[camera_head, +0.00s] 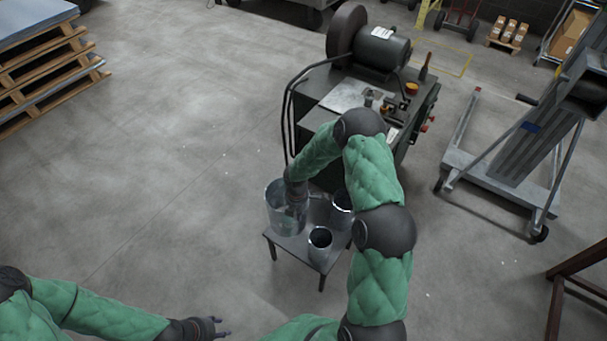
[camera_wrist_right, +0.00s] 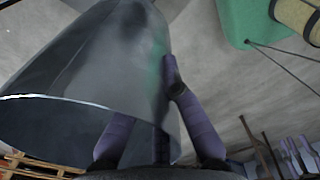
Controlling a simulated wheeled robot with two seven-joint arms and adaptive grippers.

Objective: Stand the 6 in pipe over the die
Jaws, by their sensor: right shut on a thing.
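The widest shiny metal pipe (camera_head: 276,212) is at the left side of a small dark table. My right gripper (camera_head: 294,197) is shut on it, reaching down from above at its right side. In the right wrist view the pipe (camera_wrist_right: 95,75) looks large and tilted, with the gripper fingers (camera_wrist_right: 155,115) at its wall. Two narrower pipes stand on the table, one at the back right (camera_head: 342,208) and one at the front (camera_head: 320,243). I cannot tell which size each is, nor pick out the die. My left gripper (camera_head: 223,328) is open and empty over the floor.
The small table (camera_head: 285,243) stands against a dark machine bench (camera_head: 318,95) carrying a motor and tools. A grey wheeled lift (camera_head: 500,165) is at the right. Pallets (camera_head: 45,75) are stacked at the upper left. The floor on the left is clear.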

